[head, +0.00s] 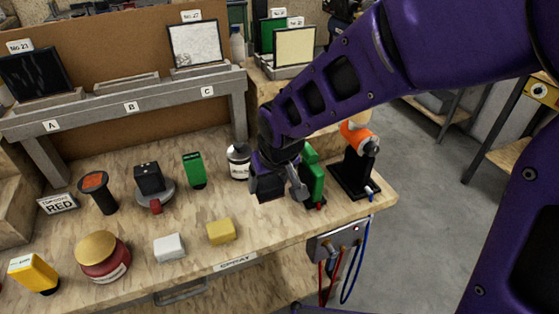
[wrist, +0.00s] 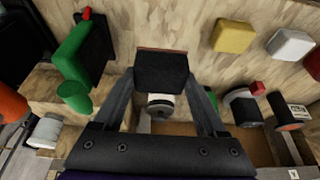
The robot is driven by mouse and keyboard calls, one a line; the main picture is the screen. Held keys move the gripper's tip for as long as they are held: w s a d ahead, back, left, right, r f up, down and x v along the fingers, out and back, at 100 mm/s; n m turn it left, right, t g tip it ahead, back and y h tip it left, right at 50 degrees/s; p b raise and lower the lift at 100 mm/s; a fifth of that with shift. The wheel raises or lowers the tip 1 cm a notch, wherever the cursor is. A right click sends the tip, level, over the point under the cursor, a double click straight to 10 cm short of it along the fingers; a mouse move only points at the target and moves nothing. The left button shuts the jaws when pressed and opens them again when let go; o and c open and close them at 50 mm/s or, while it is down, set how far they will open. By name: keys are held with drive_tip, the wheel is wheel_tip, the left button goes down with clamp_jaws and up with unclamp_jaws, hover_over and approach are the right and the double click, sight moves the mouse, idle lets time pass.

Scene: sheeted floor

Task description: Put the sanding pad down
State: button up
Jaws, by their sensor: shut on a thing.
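My gripper (head: 279,188) is above the right part of the wooden workbench (head: 330,220). It is shut on a dark block, the sanding pad (head: 268,188). In the wrist view the sanding pad (wrist: 160,72) sits between the two fingers (wrist: 160,85), with a thin reddish-brown layer along its far edge. The pad appears held above the bench top, but the exact gap is hard to tell. My arm and gripper hide part of the bench behind them.
A green tool (head: 313,180) and a black stand with an orange part (head: 357,140) are close on the right. A white jar (head: 239,162) stands behind left. Yellow (head: 221,231) and white (head: 169,247) blocks lie in front left. Bare bench shows between the yellow block and the gripper.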

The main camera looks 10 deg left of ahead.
sight(268, 216)
idle(0.3)
wheel_tip(268, 216, down, 10)
drive_tip(key=b, duration=0.4)
drive_tip(key=shift+r, duration=0.2)
drive_tip(key=shift+f, duration=0.1)
drive_tip(key=o, duration=1.1)
drive_tip(key=shift+f, duration=0.1)
